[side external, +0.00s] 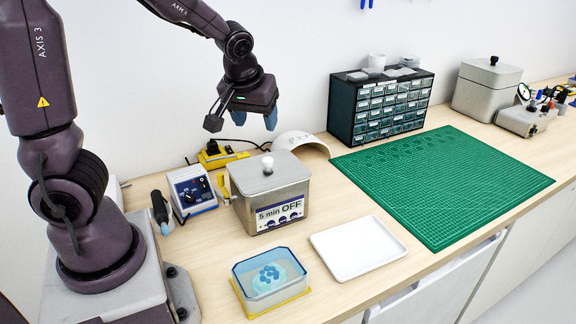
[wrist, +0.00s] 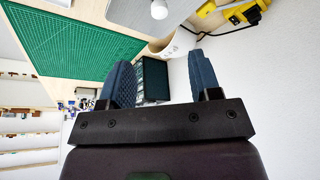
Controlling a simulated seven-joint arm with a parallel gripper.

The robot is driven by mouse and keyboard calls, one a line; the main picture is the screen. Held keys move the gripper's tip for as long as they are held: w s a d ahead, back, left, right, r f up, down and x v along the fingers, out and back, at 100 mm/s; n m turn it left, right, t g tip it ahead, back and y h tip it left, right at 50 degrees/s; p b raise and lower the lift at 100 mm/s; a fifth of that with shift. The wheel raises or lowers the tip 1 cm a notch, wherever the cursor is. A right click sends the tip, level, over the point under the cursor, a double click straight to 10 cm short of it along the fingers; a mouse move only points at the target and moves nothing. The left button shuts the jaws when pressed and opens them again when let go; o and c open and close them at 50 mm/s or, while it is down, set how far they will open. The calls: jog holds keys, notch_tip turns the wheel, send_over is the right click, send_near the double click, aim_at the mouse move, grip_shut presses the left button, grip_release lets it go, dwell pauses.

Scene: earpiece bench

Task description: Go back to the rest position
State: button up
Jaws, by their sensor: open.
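My gripper (side external: 257,121) hangs above the back of the bench in the side view, over the area behind the metal box. It is open and empty. In the wrist view its two blue fingers (wrist: 163,82) stand apart with nothing between them. The metal box (side external: 268,190) with a lid and a "5 min OFF" label stands on the bench below, its lid on. A clear tub (side external: 290,300) with blue pieces inside sits at the front. A white tray (side external: 357,248) beside it is empty.
A green cutting mat (side external: 470,190) lies bare at right; it also shows in the wrist view (wrist: 75,40). A drawer cabinet (side external: 378,105) stands against the wall. A blue-white control unit (side external: 191,191) and yellow power strip (side external: 217,156) are near my base. A grey bin (side external: 486,90) stands farther right.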

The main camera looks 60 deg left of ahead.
jog(key=s+d+r+m+t+h, duration=0.1)
jog(key=s+d+r+m, duration=0.3)
jog(key=s+d, duration=0.1)
jog(key=s+d+r+m+t+h, duration=0.1)
jog(key=s+d+r+m, duration=0.3)
jog(key=d, duration=0.4)
jog(key=s+m+h, duration=0.1)
jog(key=s, duration=0.1)
jog(key=shift+s+d+r, duration=0.15)
jog(key=shift+s+r, duration=0.1)
jog(key=shift+s, duration=0.05)
dwell(0.7)
